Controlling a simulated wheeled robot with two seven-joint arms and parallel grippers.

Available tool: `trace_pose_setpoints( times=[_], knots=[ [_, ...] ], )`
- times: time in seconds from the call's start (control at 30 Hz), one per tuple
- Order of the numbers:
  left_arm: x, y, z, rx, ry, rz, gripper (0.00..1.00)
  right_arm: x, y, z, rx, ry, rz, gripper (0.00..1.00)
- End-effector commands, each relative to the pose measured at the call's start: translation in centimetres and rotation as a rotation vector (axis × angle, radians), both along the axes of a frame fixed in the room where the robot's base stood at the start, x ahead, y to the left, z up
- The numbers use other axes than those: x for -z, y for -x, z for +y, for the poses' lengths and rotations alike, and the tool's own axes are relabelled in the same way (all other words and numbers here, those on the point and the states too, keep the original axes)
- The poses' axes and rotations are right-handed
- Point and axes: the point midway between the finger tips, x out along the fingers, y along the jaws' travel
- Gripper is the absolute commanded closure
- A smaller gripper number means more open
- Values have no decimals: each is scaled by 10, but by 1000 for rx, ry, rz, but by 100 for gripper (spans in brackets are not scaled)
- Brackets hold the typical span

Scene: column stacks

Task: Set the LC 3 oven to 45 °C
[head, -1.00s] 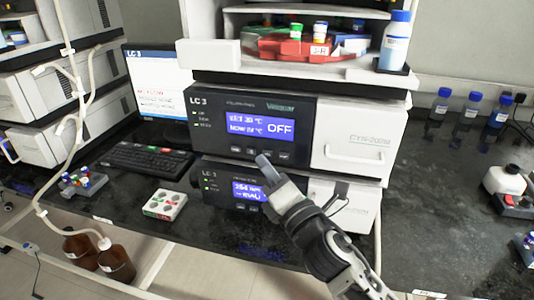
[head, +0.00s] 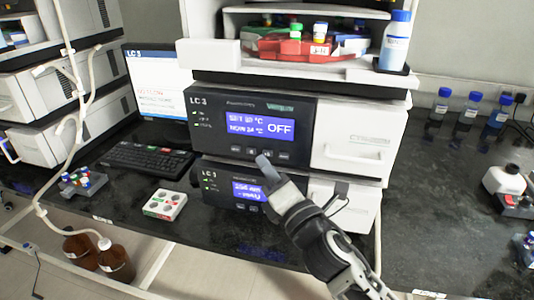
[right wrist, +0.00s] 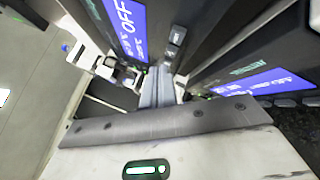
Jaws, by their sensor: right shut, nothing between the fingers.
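The LC 3 oven (head: 222,140) is the upper dark-fronted unit in the stack. Its blue display (head: 260,124) shows a SET line, a NOW line and OFF; the SET number looks like the thirties but is blurred. A row of small buttons (head: 284,156) runs under the display. My right gripper (head: 263,160) is shut and empty, its tips at the button row, over or just below the third button; I cannot tell whether they touch. In the right wrist view the shut fingers (right wrist: 160,72) point toward the oven front beside its display (right wrist: 130,28). My left gripper is out of view.
A second LC 3 unit with a blue display (head: 248,190) sits directly below, close to my right arm. A keyboard (head: 146,158) and a white tray (head: 165,205) lie to the left. Blue-capped bottles (head: 469,112) stand on the right bench. The bench right of the stack has free room.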

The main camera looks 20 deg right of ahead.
Motion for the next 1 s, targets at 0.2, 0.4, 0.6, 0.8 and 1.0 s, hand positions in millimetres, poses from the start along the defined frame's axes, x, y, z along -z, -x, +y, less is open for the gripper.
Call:
trace_pose_setpoints(
  times=[0.2,0.4,0.6,0.8,1.0],
  knots=[
    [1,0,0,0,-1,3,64,0,0,0,0,0,0,100],
    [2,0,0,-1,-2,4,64,0,0,0,0,0,0,100],
    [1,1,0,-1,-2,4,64,0,-3,-2,0,1,0,100],
    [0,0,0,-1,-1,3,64,0,-7,-5,-1,0,-1,100],
    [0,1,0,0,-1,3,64,0,-7,-5,0,0,0,100]
  ],
)
